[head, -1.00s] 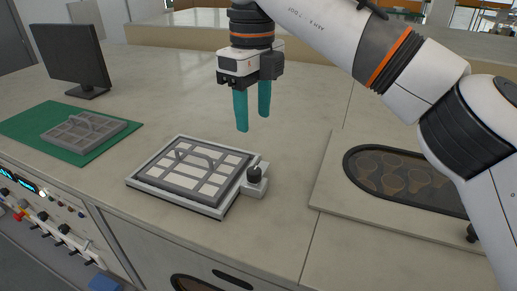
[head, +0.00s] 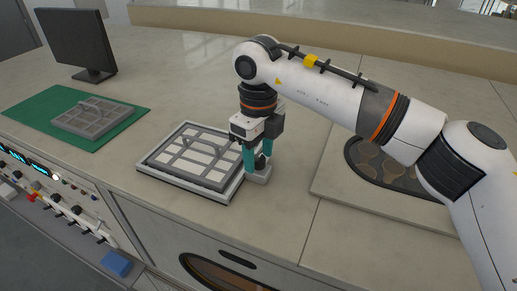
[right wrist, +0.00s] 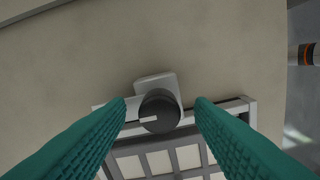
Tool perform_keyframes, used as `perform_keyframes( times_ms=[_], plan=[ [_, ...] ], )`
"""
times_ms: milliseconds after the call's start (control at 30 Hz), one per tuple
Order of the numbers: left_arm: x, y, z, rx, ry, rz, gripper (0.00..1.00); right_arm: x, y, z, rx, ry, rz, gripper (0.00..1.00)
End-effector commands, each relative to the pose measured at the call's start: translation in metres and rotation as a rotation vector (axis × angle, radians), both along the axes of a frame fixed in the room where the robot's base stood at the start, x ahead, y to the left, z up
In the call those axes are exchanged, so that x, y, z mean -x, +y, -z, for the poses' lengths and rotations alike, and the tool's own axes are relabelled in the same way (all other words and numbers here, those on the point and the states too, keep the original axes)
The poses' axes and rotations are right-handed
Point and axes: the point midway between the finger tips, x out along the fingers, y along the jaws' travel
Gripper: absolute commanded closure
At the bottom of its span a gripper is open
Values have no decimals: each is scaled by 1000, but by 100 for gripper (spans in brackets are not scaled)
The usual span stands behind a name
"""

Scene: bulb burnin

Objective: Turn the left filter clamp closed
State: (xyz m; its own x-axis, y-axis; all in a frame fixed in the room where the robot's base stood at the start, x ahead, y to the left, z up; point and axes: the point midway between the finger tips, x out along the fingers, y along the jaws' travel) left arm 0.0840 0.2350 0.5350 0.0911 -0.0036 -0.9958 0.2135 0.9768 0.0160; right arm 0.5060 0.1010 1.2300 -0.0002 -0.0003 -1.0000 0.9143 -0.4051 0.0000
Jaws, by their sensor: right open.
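The filter clamp is a dark round knob (right wrist: 160,111) with a pale pointer line, on a light block at the edge of the filter frame. In the right wrist view the pointer points left. The framed filter (head: 187,160) with a grey grid and handle lies in a white tray (head: 150,179) on the counter. My right gripper (head: 256,168) has teal fingers, pointing down around the knob; in the right wrist view (right wrist: 160,108) the fingers are open, one on each side with a gap. The knob is partly hidden by the fingers in the head view. My left gripper is not in view.
A second grey filter frame (head: 92,116) lies on a green mat (head: 40,131) at the left, near a black monitor (head: 75,42). An oval window (head: 385,168) in a raised panel is at the right. Switches and knobs line the front-left panel (head: 40,190).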

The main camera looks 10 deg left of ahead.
Motion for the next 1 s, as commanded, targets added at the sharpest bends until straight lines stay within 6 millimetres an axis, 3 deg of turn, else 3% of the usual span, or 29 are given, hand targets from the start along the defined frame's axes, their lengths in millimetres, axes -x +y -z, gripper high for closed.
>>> perform_keyframes(
  times_ms=[100,367,667,1000],
  plan=[
    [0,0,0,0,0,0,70,0,0,0,0,0,0,55],
    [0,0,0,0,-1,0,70,0,0,0,0,0,0,96],
    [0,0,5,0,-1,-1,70,-1,0,0,0,-2,-38,96],
    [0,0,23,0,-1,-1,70,-1,0,2,0,-3,-260,96]
  ],
)
